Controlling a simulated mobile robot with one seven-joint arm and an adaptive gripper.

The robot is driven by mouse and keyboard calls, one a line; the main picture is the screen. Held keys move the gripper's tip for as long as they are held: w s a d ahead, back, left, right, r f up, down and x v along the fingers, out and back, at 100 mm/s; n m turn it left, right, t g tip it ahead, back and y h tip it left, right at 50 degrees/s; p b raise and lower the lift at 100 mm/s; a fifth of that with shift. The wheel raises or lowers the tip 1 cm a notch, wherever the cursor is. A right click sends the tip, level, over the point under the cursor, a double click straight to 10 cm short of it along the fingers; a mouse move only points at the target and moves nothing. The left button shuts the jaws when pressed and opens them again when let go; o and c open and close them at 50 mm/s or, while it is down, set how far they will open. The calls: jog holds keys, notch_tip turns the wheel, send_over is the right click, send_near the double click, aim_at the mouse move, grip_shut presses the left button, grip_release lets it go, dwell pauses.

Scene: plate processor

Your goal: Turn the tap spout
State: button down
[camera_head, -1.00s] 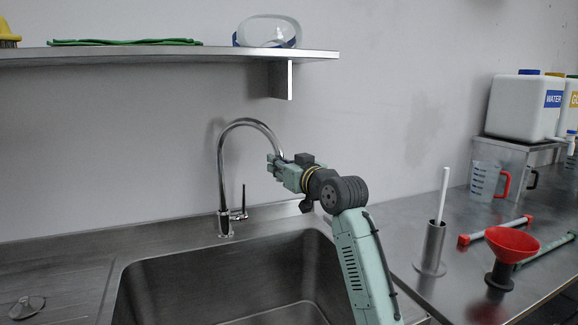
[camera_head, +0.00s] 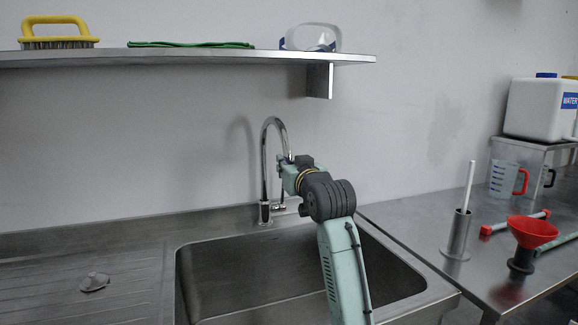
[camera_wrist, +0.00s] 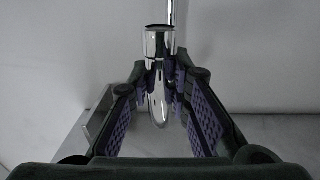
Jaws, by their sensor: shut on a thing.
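The chrome tap (camera_head: 265,180) stands at the back edge of the sink, with a tall curved spout (camera_head: 268,128) and a small lever (camera_head: 279,207) low on its right side. My gripper (camera_head: 284,161) is at the down-turned end of the spout, to the right of the riser. In the wrist view, the shiny spout end (camera_wrist: 159,45) lies between the two purple-padded fingers of my gripper (camera_wrist: 162,98), which are shut on it. The exact contact is partly hidden in the head view by my wrist.
The sink basin (camera_head: 220,285) lies below my arm. A shelf (camera_head: 190,57) with a brush (camera_head: 57,33), green cloth (camera_head: 190,44) and goggles (camera_head: 312,38) runs above. On the right counter stand a brush holder (camera_head: 457,236), red funnel (camera_head: 537,232) and measuring jug (camera_head: 503,179).

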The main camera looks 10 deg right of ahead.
jog(key=shift+a, duration=0.6)
jog(key=c, duration=1.5)
grip_release()
jog(key=shift+o, duration=0.2)
jog(key=s, duration=1.2)
jog(key=shift+d, duration=0.45)
